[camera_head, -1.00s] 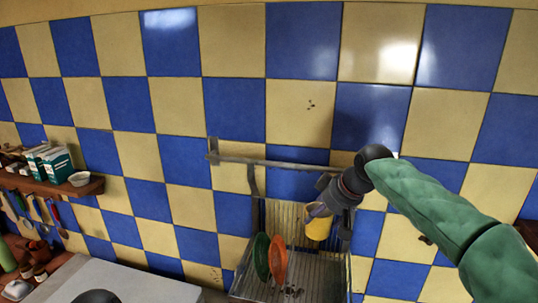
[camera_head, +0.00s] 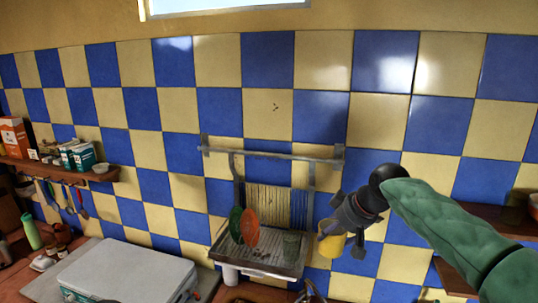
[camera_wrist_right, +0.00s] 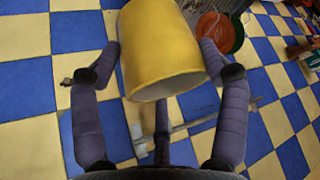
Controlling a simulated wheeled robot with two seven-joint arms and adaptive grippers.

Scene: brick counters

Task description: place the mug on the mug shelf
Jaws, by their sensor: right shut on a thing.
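The yellow mug (camera_head: 331,246) is held in my right gripper (camera_head: 335,229), to the right of the dish rack and in front of the tiled wall. In the right wrist view the mug (camera_wrist_right: 165,48) sits between the fingers of the right gripper (camera_wrist_right: 162,75), with its rim towards the palm. Its handle cannot be made out. Brown wooden shelves show at the right, an upper one (camera_head: 485,216) and a lower one (camera_head: 452,278), partly hidden by my green right arm. Which of them is the mug shelf cannot be told. My left gripper is out of view.
The metal dish rack (camera_head: 262,262) holds a green plate (camera_head: 235,222), an orange plate (camera_head: 250,230) and a glass (camera_head: 291,245). A rail (camera_head: 270,154) runs above it. A white-grey box (camera_head: 125,270) stands at left, below a shelf (camera_head: 70,170) with boxes and a bowl.

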